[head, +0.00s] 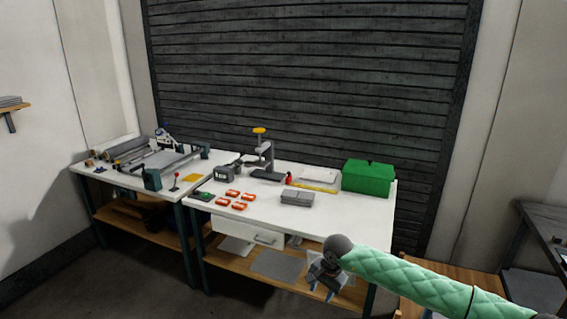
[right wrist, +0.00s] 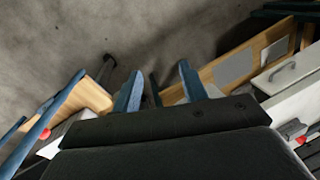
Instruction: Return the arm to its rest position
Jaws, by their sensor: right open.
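My right arm, in a green quilted sleeve, comes in from the lower right of the head view. Its gripper (head: 322,290) hangs in front of the white table's lower shelf, pointing down. In the right wrist view the two blue fingers (right wrist: 160,88) stand apart with nothing between them, over grey floor. My left gripper is not in view.
A white worktable (head: 335,210) holds a green box (head: 368,178), grey blocks (head: 297,198), several orange pieces (head: 239,204) and a press (head: 264,155). A second table (head: 125,180) with machinery adjoins at left. A wooden surface (head: 440,285) lies beneath my right arm. Floor at lower left is clear.

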